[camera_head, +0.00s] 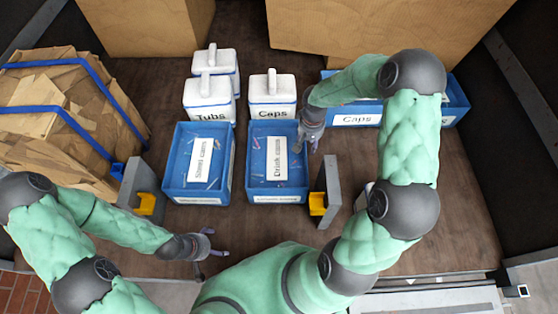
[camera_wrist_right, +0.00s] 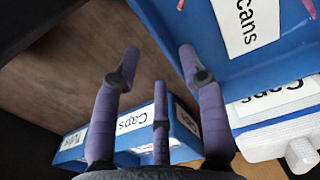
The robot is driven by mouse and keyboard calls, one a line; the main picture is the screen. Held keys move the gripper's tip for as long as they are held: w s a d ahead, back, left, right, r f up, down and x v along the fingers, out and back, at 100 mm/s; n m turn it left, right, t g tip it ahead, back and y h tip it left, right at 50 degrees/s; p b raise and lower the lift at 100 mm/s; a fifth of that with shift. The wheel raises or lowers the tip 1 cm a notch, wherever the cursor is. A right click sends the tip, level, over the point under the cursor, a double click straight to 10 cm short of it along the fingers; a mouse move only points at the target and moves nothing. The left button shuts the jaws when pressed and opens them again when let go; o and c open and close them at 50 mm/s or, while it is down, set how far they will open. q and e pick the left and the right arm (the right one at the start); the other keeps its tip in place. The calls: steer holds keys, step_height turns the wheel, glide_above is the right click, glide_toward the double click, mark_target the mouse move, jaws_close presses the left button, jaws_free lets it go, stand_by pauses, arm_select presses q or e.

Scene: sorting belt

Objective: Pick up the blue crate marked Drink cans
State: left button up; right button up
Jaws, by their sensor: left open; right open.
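The blue crate marked Drink cans (camera_head: 262,190) stands on the brown floor near the middle of the head view, with a white label and a few small thin items inside. My right gripper (camera_head: 310,138) is open at the crate's upper right edge. In the right wrist view the open purple fingers (camera_wrist_right: 155,75) are empty, with the blue crate's wall (camera_wrist_right: 185,45) close at the upper right. I cannot tell whether a finger touches it. My left gripper (camera_head: 208,244) is open and empty, below and left of the crate, apart from it.
A similar blue crate marked Steel cans (camera_head: 226,185) stands just left. White lidded tubs marked Tubs (camera_head: 208,100) and Caps (camera_head: 271,97) stand behind. A blue Caps box (camera_head: 340,119) is at right. Grey brackets (camera_head: 330,190) with yellow parts flank the crates. Strapped cardboard (camera_head: 60,120) fills the left.

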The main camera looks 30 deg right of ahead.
mark_target(306, 154)
arm_select(q)
steer(key=shift+r, duration=0.1)
steer(key=shift+d+r, duration=0.1)
steer(key=shift+d, duration=0.05)
steer(key=shift+s+r, duration=0.1)
steer(key=shift+r, duration=0.05)
steer(key=shift+r+p, duration=0.45)
steer(key=shift+p, duration=0.3)
arm_select(e)
step_height(306, 154, down, 6)
steer(key=shift+r, duration=0.1)
arm_select(q)
steer(key=shift+r, duration=0.1)
arm_select(e)
steer(key=shift+f, duration=0.65)
jaws_close()
steer(key=shift+w+r, duration=0.1)
steer(key=shift+w, duration=0.05)
